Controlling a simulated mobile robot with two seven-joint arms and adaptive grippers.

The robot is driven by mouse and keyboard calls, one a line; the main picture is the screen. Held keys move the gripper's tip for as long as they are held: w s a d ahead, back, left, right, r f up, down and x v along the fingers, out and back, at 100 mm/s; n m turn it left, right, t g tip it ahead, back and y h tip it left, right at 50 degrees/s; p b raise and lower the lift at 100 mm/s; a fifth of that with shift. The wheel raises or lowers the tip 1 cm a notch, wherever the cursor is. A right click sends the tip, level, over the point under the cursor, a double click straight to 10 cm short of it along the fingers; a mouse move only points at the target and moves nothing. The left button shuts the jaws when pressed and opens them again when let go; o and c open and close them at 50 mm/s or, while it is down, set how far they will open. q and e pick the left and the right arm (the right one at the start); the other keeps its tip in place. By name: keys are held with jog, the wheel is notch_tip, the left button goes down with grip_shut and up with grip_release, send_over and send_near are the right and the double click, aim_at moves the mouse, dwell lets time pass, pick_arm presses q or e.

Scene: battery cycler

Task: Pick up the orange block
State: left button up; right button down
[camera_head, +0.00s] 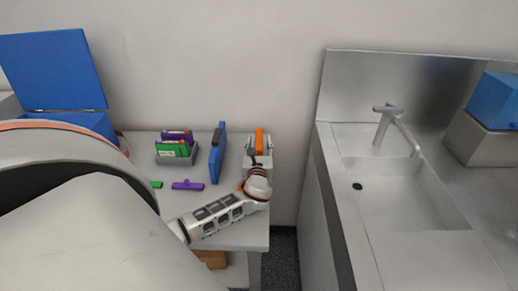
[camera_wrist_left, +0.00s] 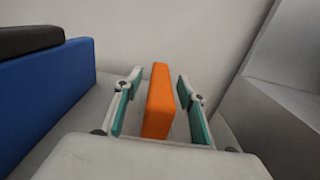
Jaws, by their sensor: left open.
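The orange block (camera_head: 259,141) stands upright near the back right corner of the table. In the left wrist view the orange block (camera_wrist_left: 159,102) lies between the two teal-padded fingers of my left gripper (camera_wrist_left: 157,100), with a gap on each side. My left gripper (camera_head: 259,147) is open around the block, and its arm reaches in over the table's right side. The block's lower end is hidden behind the gripper body. My right gripper is not in view.
A blue case (camera_head: 218,152) with a black top stands just left of the gripper. A grey holder (camera_head: 176,158) with coloured packs and a purple piece (camera_head: 187,185) are further left. A sink (camera_head: 385,190) lies right, past a floor gap.

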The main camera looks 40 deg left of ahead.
pick_arm(q)
jog(key=shift+w+a, duration=0.3)
jog(key=c, duration=0.9)
jog(key=shift+r, duration=0.1)
